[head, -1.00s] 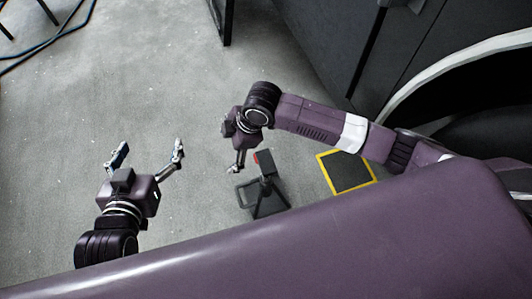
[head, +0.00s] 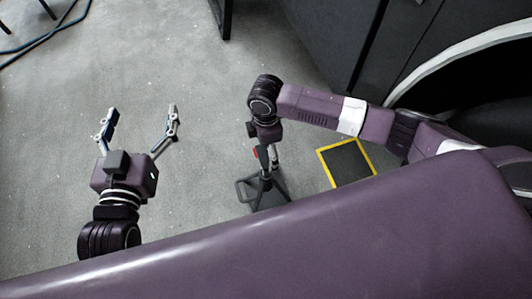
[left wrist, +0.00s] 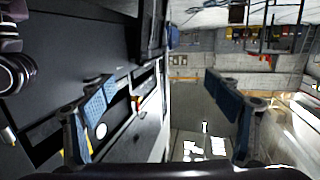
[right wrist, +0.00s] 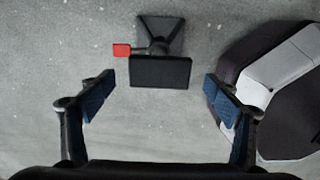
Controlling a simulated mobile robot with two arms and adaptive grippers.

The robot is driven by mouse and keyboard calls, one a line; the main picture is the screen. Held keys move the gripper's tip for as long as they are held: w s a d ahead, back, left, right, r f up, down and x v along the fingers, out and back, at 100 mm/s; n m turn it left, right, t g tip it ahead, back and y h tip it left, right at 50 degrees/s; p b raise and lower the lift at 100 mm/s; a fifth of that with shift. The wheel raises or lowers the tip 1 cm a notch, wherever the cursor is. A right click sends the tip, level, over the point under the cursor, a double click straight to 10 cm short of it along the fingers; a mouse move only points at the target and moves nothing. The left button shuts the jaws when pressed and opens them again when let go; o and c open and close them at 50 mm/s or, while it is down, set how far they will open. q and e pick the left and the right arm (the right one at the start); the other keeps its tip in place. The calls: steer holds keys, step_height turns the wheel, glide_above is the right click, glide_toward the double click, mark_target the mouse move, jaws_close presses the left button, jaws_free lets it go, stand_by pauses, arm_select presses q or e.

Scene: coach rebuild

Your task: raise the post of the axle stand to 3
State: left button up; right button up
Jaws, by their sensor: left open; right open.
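The axle stand (head: 265,190) stands upright on the grey floor in the middle of the head view, partly hidden by my right gripper above it. In the right wrist view its dark rectangular post top (right wrist: 160,72) lies between and beyond the open fingertips. A red tab (right wrist: 121,50) sticks out to the left of the post. My right gripper (right wrist: 158,88) points down over the stand, open and touching nothing that I can see. My left gripper (head: 141,120) is open and empty, well to the left of the stand. Any marks on the post are not readable.
A yellow-edged dark mat (head: 346,163) lies on the floor right of the stand. Dark panels and a large light-rimmed arch fill the upper right. A dark cable (head: 45,40) lies at upper left. The floor around the stand is mostly clear.

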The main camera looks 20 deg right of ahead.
arm_select(q)
steer(key=shift+w+d+r+t+h+b, duration=0.15)
steer(key=shift+r+t, duration=0.3)
steer(key=shift+r, duration=0.4)
steer(key=shift+d+r+t+h+b, duration=0.15)
steer(key=shift+r+t, duration=0.25)
steer(key=shift+r, duration=0.4)
steer(key=shift+w+d+r+t+h+b, duration=0.1)
steer(key=shift+r+t+h, duration=0.1)
steer(key=shift+r+t, duration=0.45)
arm_select(e)
steer(key=shift+f, duration=1.1)
arm_select(q)
steer(key=shift+r, duration=0.2)
